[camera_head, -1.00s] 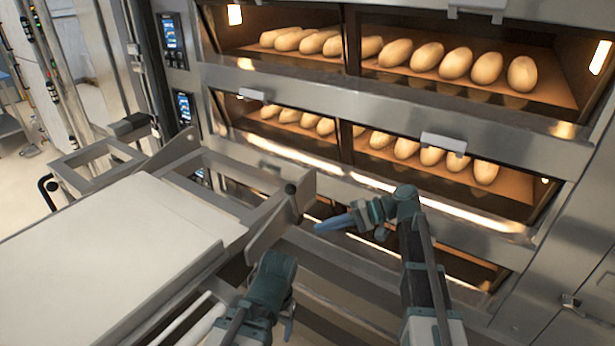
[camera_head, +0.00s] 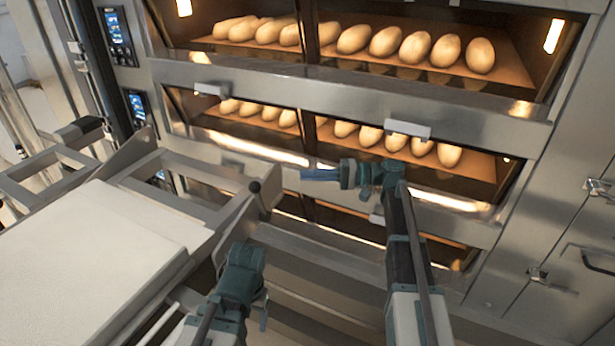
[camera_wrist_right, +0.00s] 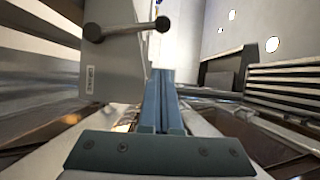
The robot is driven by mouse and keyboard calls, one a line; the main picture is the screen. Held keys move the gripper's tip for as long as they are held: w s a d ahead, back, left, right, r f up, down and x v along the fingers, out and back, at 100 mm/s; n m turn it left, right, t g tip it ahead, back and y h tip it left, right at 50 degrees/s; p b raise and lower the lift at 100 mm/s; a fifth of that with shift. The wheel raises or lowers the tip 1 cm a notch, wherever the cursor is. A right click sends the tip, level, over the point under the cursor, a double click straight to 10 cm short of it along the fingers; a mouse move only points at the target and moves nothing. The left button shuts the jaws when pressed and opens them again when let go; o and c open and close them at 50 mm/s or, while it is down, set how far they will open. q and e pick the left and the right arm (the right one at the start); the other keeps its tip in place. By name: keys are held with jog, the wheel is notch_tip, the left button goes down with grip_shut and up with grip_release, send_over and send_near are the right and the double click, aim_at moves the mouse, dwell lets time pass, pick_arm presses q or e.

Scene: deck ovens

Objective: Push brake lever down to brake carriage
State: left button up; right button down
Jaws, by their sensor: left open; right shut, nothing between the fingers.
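The brake lever is a short rod with a round black knob (camera_head: 254,186) on the end plate of the carriage (camera_head: 110,230). In the right wrist view the lever (camera_wrist_right: 128,28) sticks out sideways from a grey plate, its knob just above and left of my fingertips. My right gripper (camera_head: 304,174) is shut and empty, pointing left, to the right of the knob and slightly higher in the picture. Its blue fingers (camera_wrist_right: 163,75) lie together and appear apart from the lever. My left gripper (camera_head: 264,312) is open, low beside the carriage, its fingers mostly hidden behind its wrist.
The deck oven (camera_head: 350,95) stands behind, with loaves (camera_head: 415,48) on lit decks and handles (camera_head: 408,130) jutting out. My right arm reaches up close in front of the lower deck. Control screens (camera_head: 117,27) are at the oven's left side.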

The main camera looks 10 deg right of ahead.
aim_at(260, 203)
jog(key=s+a, duration=0.1)
jog(key=a, duration=0.9)
jog(key=shift+s, duration=0.15)
jog(key=shift+f, duration=0.1)
